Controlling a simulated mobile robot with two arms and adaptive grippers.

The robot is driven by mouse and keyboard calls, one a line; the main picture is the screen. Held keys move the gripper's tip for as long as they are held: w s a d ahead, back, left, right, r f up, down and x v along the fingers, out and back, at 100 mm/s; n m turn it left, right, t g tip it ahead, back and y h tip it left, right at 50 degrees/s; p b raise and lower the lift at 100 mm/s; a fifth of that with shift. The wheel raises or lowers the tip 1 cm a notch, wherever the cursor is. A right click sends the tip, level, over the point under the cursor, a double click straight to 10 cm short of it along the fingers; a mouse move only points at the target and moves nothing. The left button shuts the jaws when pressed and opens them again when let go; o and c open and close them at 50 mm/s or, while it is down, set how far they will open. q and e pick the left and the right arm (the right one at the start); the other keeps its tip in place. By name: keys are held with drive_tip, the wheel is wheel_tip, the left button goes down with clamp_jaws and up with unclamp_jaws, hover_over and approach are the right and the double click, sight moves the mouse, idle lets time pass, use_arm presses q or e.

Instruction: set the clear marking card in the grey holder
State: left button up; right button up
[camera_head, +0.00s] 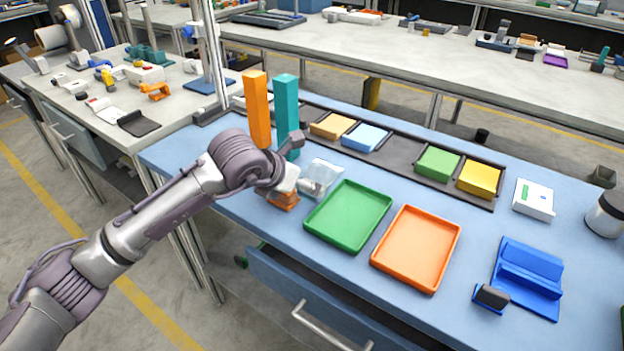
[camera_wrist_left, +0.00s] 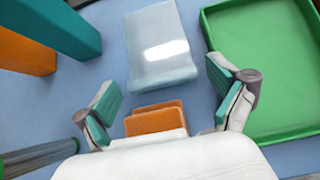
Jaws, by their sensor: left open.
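The clear marking card (camera_head: 320,178) appears to be the glossy, see-through piece on the blue table, left of the green tray. In the left wrist view the clear card (camera_wrist_left: 160,45) lies just beyond the fingertips, with a bright reflection on it. My left gripper (camera_head: 284,182) is over the table beside it. In the left wrist view my left gripper (camera_wrist_left: 164,88) is open, with its teal pads apart and an orange block (camera_wrist_left: 155,118) low between the fingers. The grey holder (camera_head: 402,157) appears to be the long dark rack with several coloured blocks and a bare middle stretch.
An orange post (camera_head: 257,108) and a teal post (camera_head: 286,112) stand close behind my left gripper. A green tray (camera_head: 347,216) and an orange tray (camera_head: 416,248) lie to the right. A blue stand (camera_head: 528,277) and a white box (camera_head: 534,200) are farther right.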

use_arm(q)
drive_tip(key=shift+w+d+f, duration=0.1)
drive_tip(key=shift+w+f, duration=0.05)
drive_tip(key=shift+f, duration=0.1)
drive_tip(key=shift+r, duration=0.1)
drive_tip(key=c, duration=1)
